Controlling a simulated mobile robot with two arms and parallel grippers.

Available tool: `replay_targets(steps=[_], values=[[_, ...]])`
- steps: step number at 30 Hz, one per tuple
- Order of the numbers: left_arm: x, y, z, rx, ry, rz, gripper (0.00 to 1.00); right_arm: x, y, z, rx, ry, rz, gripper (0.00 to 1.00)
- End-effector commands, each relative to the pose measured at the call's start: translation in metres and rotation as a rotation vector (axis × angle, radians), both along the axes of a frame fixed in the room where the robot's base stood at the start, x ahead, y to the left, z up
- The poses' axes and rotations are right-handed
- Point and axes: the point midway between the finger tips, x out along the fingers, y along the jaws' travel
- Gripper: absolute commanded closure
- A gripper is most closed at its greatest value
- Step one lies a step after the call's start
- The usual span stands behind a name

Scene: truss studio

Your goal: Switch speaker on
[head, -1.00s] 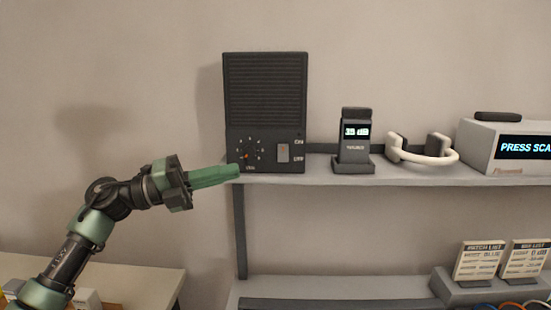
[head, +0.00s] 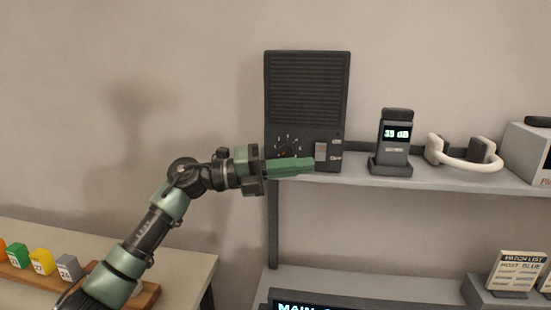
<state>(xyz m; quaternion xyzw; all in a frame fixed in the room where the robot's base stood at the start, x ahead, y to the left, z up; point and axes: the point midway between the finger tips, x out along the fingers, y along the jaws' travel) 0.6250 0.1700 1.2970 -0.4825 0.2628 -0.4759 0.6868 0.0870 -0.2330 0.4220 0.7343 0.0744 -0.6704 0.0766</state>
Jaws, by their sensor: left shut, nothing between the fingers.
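The speaker (head: 307,95) is a tall dark box with a ribbed grille, upright at the left end of the upper shelf. Its lower front has a dial (head: 287,149) on the left and a pale rocker switch (head: 321,152) beside ON and OFF labels on the right. The position of the switch is too small to tell. My left gripper (head: 312,166) is shut and empty, its green fingers pointing right. In the picture the fingertips overlap the speaker's lower front just below the switch; I cannot tell whether they touch it. My right gripper is not in view.
A sound meter (head: 394,133) reading 35 dB and white headphones (head: 463,163) stand right of the speaker on the shelf (head: 430,180). A PATCH LIST card (head: 518,270) stands lower right. Coloured blocks (head: 42,261) sit on a table at lower left.

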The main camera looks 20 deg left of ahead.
Motion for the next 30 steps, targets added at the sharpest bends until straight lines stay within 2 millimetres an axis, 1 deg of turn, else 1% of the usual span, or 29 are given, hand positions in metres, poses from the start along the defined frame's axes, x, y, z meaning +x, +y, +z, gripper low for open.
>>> replay_targets(steps=[1,2,6,10,15,24,26,30], values=[[0.004,-0.011,0.006,-0.004,0.0,-0.003,1.0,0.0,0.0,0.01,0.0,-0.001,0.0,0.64],[0.007,-0.016,0.007,-0.003,0.001,-0.002,1.0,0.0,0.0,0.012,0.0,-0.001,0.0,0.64],[0.027,-0.012,0.015,-0.004,0.002,0.002,1.0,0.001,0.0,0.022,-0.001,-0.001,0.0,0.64],[0.038,-0.009,0.018,-0.003,0.001,0.002,1.0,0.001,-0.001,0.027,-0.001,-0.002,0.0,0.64],[0.043,-0.008,0.018,0.0,-0.001,0.001,1.0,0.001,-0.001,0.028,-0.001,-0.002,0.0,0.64],[0.043,-0.007,0.018,-0.001,0.001,0.001,1.0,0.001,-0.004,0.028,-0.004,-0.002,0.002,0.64],[0.044,-0.007,0.021,-0.002,0.013,0.0,1.0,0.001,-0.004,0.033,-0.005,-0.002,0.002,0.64],[0.051,-0.005,0.031,-0.018,0.099,0.003,1.0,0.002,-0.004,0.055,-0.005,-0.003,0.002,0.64]])
